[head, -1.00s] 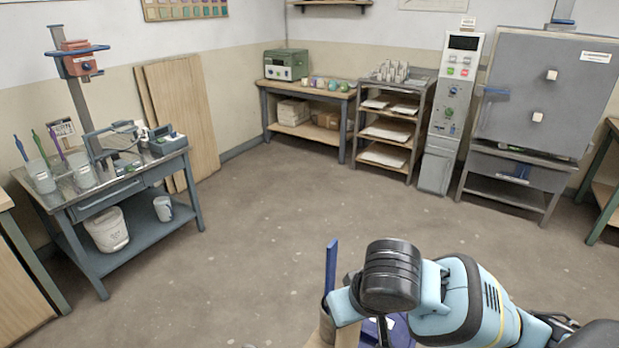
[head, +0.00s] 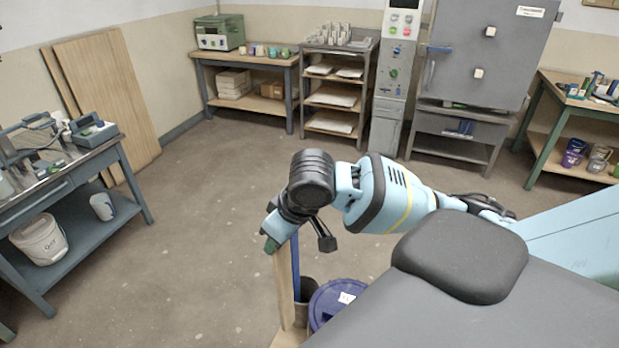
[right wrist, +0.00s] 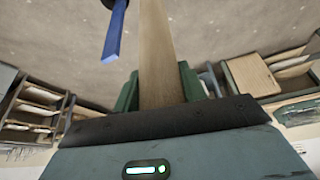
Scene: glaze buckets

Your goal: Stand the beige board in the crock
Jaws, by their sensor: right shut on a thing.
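The beige board (head: 284,290) is long, flat and wooden. My right gripper (head: 271,246) is shut on its upper end, and the board hangs down roughly upright. In the right wrist view the board (right wrist: 158,55) runs away from between the green fingers (right wrist: 158,92). The crock (head: 306,297) is dark grey, low beside the board, and partly hidden. A blue strip (head: 296,268) stands up at the crock and also shows in the right wrist view (right wrist: 116,32). The board appears left of the crock's opening; its lower end is hard to make out. My left gripper is out of view.
A blue lidded bucket (head: 328,303) stands right of the crock. A blue-grey workbench (head: 118,155) is at the left, and shelves (head: 333,98) and a kiln (head: 477,60) stand at the back. The floor between them is clear.

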